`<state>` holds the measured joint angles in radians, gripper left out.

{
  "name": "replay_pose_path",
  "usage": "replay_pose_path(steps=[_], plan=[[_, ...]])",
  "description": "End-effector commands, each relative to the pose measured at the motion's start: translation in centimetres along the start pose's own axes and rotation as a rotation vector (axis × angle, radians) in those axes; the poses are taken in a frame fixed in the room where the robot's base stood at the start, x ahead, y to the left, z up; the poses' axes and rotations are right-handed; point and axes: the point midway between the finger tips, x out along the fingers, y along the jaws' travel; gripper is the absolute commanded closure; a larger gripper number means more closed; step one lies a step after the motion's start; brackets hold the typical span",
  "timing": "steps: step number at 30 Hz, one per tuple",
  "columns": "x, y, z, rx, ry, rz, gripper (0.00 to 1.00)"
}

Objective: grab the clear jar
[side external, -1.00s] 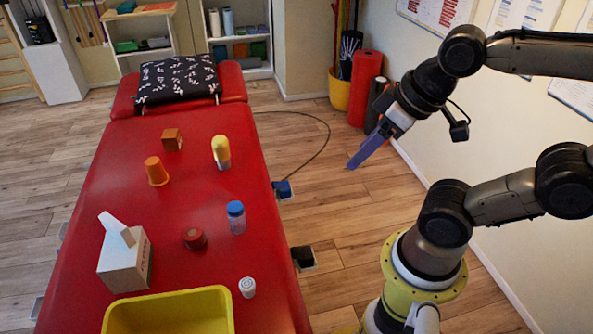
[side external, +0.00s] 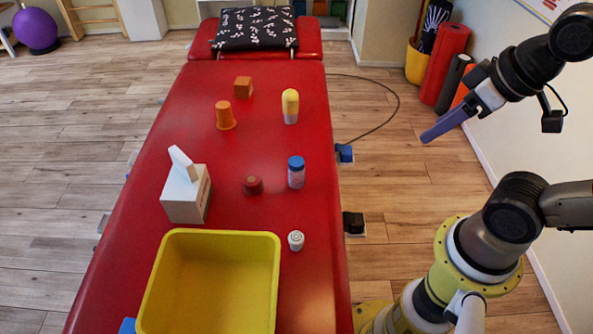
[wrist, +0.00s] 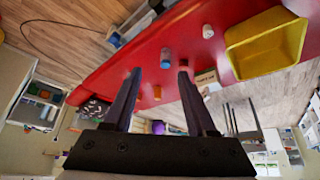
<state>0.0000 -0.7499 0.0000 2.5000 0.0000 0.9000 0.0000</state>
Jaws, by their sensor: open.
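The clear jar (side external: 296,178) has a blue lid and pinkish contents. It stands upright on the red treatment table (side external: 215,155), near its right edge. Its blue lid also shows in the wrist view (wrist: 166,60), between and just beyond my fingertips in the picture. My gripper (side external: 425,139) is up in the air to the right of the table, well apart from the jar. In the wrist view its two dark fingers (wrist: 160,71) are spread with nothing between them.
A yellow tub (side external: 272,285) stands at the near end.

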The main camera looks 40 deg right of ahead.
Motion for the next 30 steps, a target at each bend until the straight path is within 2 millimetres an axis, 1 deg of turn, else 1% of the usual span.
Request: replay_pose_path(steps=[10, 16, 25, 28, 30], plan=[[0.0, 0.0, 0.0, 0.0, 0.0, 0.0, 0.43], [0.0, 0.0, 0.0, 0.0, 0.0, 0.0, 0.07], [0.0, 0.0, 0.0, -0.006, 0.0, 0.0, 0.07], [0.0, 0.0, -0.02, -0.052, 0.001, 0.0, 0.07], [-0.13, 0.0, -0.25, -0.112, 0.008, 0.0, 0.07]])
